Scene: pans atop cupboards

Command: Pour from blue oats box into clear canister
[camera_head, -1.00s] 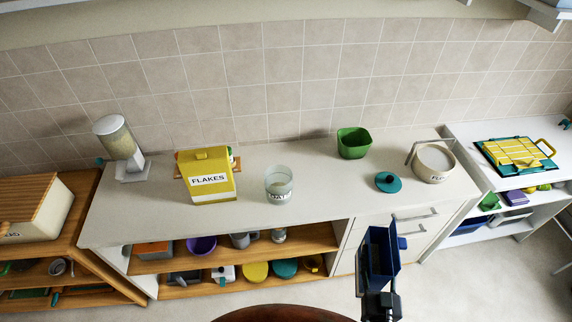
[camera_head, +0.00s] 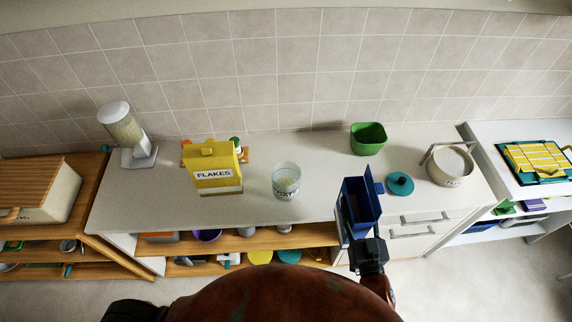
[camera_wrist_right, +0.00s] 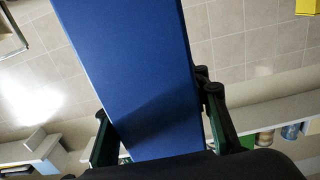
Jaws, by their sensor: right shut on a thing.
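The blue oats box (camera_head: 360,208) is held upright by my right gripper (camera_head: 368,246) at the counter's front edge, with its open top showing. In the right wrist view the blue box (camera_wrist_right: 135,70) fills the middle, between the fingers of the right gripper (camera_wrist_right: 160,135). The clear canister (camera_head: 286,181) stands open on the counter, left of the box and apart from it. It has a label and some pale contents low down. My left gripper is not in view.
A yellow flakes box (camera_head: 217,171) stands left of the canister. A green bin (camera_head: 368,138), a teal lid (camera_head: 400,184) and a round beige pot (camera_head: 450,166) are to the right. A dispenser (camera_head: 124,134) stands at the left. The counter (camera_head: 320,170) between canister and green bin is clear.

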